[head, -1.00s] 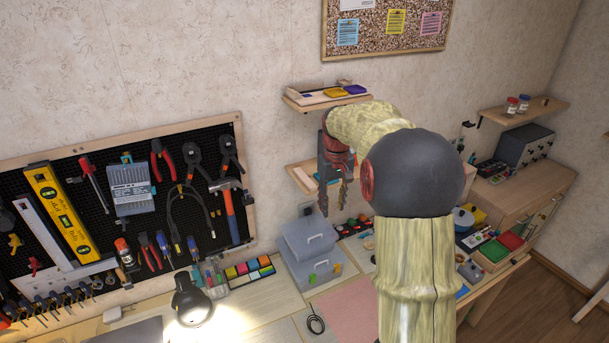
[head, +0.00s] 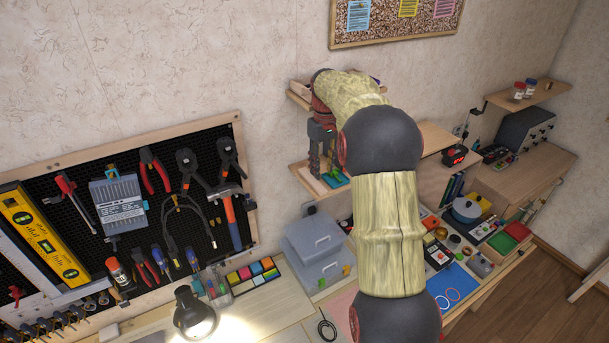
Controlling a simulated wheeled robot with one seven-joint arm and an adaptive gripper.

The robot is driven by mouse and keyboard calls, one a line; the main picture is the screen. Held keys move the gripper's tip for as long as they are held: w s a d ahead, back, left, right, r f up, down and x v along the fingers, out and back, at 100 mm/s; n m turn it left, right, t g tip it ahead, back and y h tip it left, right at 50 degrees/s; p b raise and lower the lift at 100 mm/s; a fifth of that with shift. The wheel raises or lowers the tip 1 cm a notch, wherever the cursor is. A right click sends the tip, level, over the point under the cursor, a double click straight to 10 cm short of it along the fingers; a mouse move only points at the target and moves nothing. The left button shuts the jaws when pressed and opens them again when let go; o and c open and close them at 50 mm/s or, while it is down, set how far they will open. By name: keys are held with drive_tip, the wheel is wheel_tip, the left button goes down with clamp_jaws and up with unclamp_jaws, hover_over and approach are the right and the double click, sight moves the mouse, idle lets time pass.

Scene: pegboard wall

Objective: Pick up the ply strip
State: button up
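My gripper (head: 322,174) points down over the left end of the lower wall shelf (head: 296,171). Its two dark fingers look apart, with a gap between them. A pale flat strip (head: 312,183), which looks like the ply strip, lies on this shelf right at the fingertips. I cannot tell whether the fingers touch it or stand around it. A teal piece (head: 337,181) lies just right of the strip. My gripper and arm hide part of the shelf.
The upper shelf (head: 297,99) is close above and behind my gripper, mostly hidden by my arm. A pegboard with tools (head: 130,215) hangs to the left. A red-display clock (head: 455,155) sits to the right.

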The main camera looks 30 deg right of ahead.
sight(321, 189)
drive_tip(key=f, duration=0.4)
drive_tip(key=f+p, duration=0.1)
drive_tip(key=f, duration=0.1)
drive_tip(key=shift+s+a+f, duration=0.15)
drive_tip(key=shift+s+a, duration=0.05)
drive_tip(key=shift+a, duration=0.05)
drive_tip(key=shift+f, duration=0.6)
drive_tip(key=c, duration=0.3)
clamp_jaws()
